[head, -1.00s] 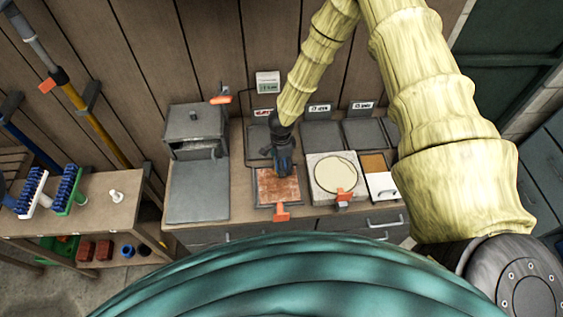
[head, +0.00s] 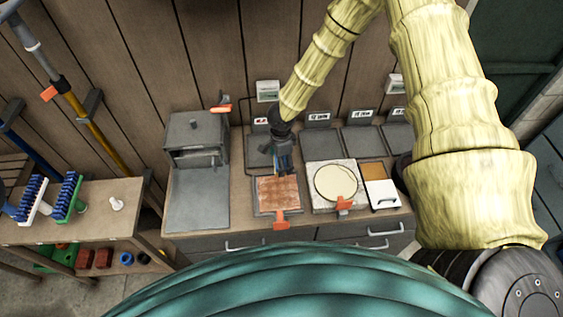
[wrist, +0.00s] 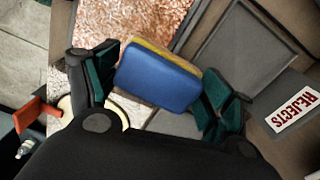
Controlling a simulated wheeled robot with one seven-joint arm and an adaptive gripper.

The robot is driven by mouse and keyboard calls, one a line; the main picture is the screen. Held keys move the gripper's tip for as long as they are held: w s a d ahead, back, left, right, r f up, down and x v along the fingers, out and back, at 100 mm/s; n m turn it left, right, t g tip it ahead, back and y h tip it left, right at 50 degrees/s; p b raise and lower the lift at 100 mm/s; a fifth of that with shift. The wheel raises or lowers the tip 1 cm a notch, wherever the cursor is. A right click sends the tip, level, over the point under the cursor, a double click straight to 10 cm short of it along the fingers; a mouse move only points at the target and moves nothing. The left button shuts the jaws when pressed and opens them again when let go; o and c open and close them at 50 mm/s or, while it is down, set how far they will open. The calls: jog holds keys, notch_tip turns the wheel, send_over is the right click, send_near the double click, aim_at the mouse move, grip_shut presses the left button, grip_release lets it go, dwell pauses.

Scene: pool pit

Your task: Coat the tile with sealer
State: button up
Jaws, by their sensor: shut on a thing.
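The tile (head: 277,196) is a reddish-brown square with pale mottling, in a grey frame on the bench. In the wrist view the tile (wrist: 130,18) shows speckled at the top. My gripper (head: 283,160) is at the tile's far edge in the head view. In the wrist view my gripper (wrist: 158,82) is shut on a blue sponge (wrist: 155,82) with a yellow layer, one green-padded finger at each end. Whether the sponge touches the tile cannot be told. A round cream surface (head: 336,181) lies in a pale square slab, right of the tile.
A brown-and-white tray (head: 381,194) stands right of the slab. Grey plates with label cards line the back; the wrist view shows a REJECTS card (wrist: 295,107). A grey box (head: 196,133) stands left. Brushes (head: 68,197) sit on the side table.

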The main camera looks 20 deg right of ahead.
jog(key=shift+r, duration=1.5)
